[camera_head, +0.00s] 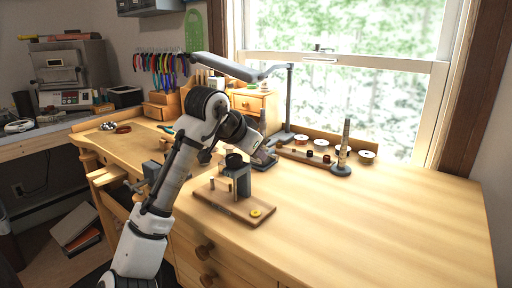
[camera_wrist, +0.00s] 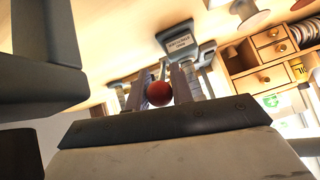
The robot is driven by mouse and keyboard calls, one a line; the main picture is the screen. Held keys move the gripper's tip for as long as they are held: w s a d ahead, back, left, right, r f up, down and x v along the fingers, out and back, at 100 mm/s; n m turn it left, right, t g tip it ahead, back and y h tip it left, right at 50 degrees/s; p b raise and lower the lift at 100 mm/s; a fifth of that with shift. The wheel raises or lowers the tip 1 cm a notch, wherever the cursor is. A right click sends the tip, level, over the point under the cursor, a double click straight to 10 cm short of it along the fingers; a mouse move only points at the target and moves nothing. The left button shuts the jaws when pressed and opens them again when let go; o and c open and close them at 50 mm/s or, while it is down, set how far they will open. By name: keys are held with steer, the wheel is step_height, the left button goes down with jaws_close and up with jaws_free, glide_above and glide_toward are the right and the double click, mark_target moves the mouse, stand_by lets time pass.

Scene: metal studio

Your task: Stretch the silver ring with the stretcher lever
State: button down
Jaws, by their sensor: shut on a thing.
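My gripper (camera_head: 264,157) is low over the workbench, just behind a grey upright device on a wooden board. In the wrist view my gripper (camera_wrist: 160,92) has a round red knob (camera_wrist: 159,94) between its fingers, apparently the end of the stretcher lever, and is shut on it. A grey piece with a label plate (camera_wrist: 187,41) is just beyond the knob; its text is too small to read surely. My arm and gripper hide most of the stretcher in the head view. I cannot make out the silver ring in either view.
The wooden board (camera_head: 221,207) with the grey upright device (camera_head: 239,181) and a yellow disc (camera_head: 255,213) stands close in front of my gripper. A tapered ring stick (camera_head: 344,150) stands to the right. A grey lamp (camera_head: 289,100) is behind. The right of the workbench (camera_head: 400,215) is clear.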

steer(key=shift+f, duration=0.25)
steer(key=c, duration=1.2)
jaws_free()
steer(key=shift+r, duration=0.1)
steer(key=v, duration=1.3)
steer(key=shift+s+r, duration=0.3)
steer(key=shift+a, duration=0.1)
